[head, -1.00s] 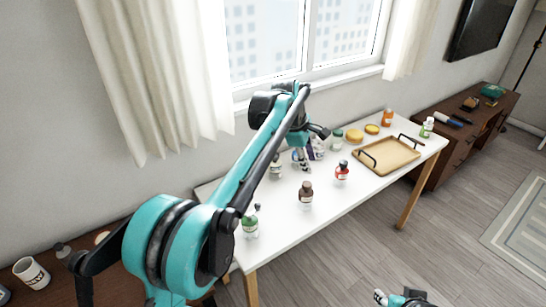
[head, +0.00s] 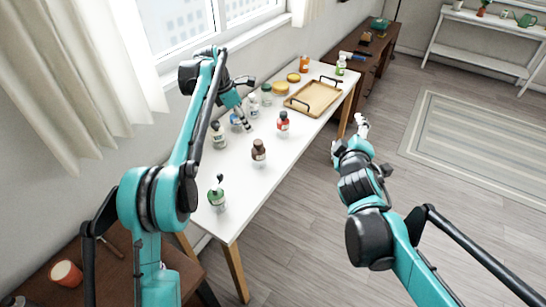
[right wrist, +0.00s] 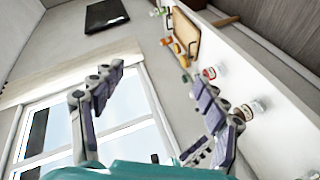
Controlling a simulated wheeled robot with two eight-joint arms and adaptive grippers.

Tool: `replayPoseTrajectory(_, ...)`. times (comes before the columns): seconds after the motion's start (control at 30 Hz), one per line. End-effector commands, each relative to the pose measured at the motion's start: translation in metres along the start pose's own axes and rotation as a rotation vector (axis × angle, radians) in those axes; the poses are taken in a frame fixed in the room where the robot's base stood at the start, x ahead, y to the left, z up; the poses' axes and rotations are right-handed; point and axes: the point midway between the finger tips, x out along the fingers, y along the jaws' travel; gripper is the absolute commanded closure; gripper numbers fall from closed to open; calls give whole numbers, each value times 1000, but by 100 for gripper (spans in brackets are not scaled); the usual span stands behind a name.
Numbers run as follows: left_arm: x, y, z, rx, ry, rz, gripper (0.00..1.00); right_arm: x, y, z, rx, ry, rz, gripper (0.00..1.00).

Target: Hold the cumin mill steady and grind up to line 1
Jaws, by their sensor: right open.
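Several small bottles and jars stand upright on the white table (head: 285,160); I cannot tell which is the cumin mill. They include a dark brown bottle (head: 259,151), a red bottle (head: 283,123), a green bottle (head: 217,197) at the near end and a grey-capped bottle (head: 218,137). My left gripper (head: 247,122) is over the table among the bottles, near a blue-marked one (head: 236,121); its finger gap is too small to read. My right gripper (head: 362,127) is open and empty, right of the table above the floor. Its spread fingers fill the right wrist view (right wrist: 155,105).
A wooden tray (head: 298,104) with dark handles, yellow-lidded jars (head: 281,88) and an orange bottle (head: 304,63) are at the table's far end. A dark cabinet (head: 366,67) stands beyond. Open floor lies right of the table.

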Motion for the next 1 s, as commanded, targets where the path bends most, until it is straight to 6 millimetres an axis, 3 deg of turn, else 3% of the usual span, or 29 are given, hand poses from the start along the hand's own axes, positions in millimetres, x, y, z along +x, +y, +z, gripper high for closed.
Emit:
replayPoseTrajectory(0.03,0,0,0,0,0,0,66,16,11,-15,-110,48,49,27)
replayPoseTrajectory(0.17,0,0,0,1,0,0,66,49,26,-58,-439,186,176,27)
replayPoseTrajectory(0.27,0,0,0,1,0,0,66,71,21,-92,-697,295,263,27)
replayPoseTrajectory(0.37,0,0,0,1,0,0,66,90,1,-120,-955,405,339,27)
replayPoseTrajectory(0.5,0,0,0,1,0,0,66,113,-51,-146,-1313,573,426,27)
replayPoseTrajectory(0.63,0,0,0,1,0,0,66,130,-117,-151,-1630,745,486,27)
replayPoseTrajectory(0.8,0,0,0,1,0,0,66,145,-203,-133,-1951,962,525,27)
replayPoseTrajectory(0.9,0,0,0,1,0,0,66,148,-237,-119,-2065,1054,532,27)
replayPoseTrajectory(1.0,0,0,0,1,0,0,66,150,-258,-109,-2132,1115,533,27)
